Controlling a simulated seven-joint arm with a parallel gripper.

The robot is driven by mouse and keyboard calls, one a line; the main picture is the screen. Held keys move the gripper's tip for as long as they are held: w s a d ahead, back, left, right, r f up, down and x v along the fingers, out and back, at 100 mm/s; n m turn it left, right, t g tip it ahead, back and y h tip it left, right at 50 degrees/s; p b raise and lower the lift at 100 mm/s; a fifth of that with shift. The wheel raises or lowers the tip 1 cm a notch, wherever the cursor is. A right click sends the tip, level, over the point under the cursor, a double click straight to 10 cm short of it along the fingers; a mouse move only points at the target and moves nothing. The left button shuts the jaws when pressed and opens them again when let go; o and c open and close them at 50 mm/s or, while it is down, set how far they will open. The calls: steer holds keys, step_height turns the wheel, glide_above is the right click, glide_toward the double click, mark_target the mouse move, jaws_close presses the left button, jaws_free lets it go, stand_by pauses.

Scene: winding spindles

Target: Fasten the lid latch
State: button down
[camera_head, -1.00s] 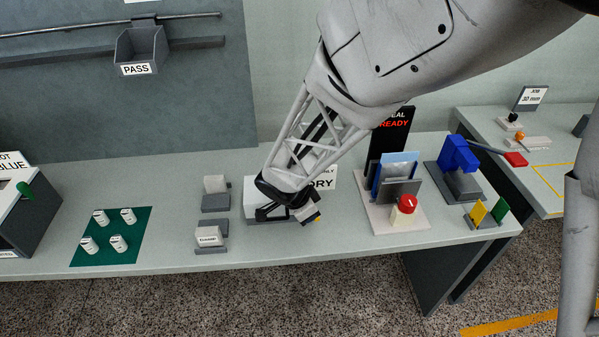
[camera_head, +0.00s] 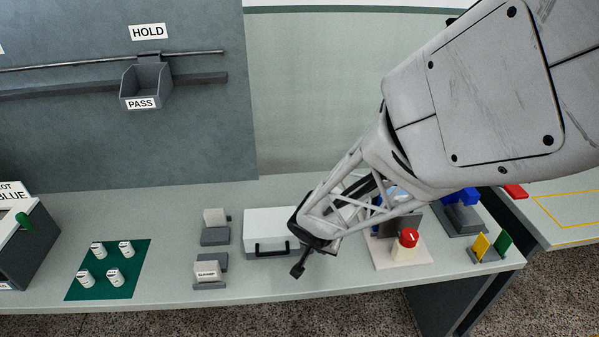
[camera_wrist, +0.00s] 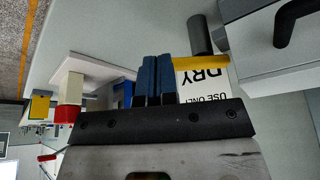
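A white-topped case (camera_head: 270,220) with a black front handle (camera_head: 270,250) stands on the bench, its lid apparently down. My gripper (camera_head: 298,268) is just right of its front right corner, fingers pointing down. In the wrist view the two dark blue fingers of my gripper (camera_wrist: 157,78) lie side by side with no clear gap and nothing visible between them. The case's grey side (camera_wrist: 275,65) and handle (camera_wrist: 291,22) are at the upper right there. A dark grey cylinder (camera_wrist: 199,35) sticks out by the case's corner, possibly the latch; I cannot tell its setting.
A DRY label (camera_wrist: 203,82) stands near the fingers. Right of my gripper is a white base with a red knob (camera_head: 408,238). Clamp blocks (camera_head: 208,271) and a green mat (camera_head: 136,285) with several white spools lie left. The bench front edge is close.

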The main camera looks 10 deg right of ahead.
steer(key=shift+w+d+n+t+y, duration=0.15)
steer(key=shift+w+d+n+y, duration=0.15)
steer(key=shift+n, duration=0.6)
steer(key=shift+w+d+n+t+y, duration=0.2)
steer(key=shift+d+n+y, duration=0.15)
steer(key=shift+n, duration=0.55)
steer(key=shift+w+d, duration=0.25)
steer(key=shift+a, duration=0.2)
steer(key=shift+w+a, duration=0.3)
steer(key=shift+a, duration=0.3)
steer(key=shift+r, duration=0.15)
steer(key=v, duration=0.9)
steer(key=shift+r, duration=0.35)
steer(key=shift+s, duration=0.15)
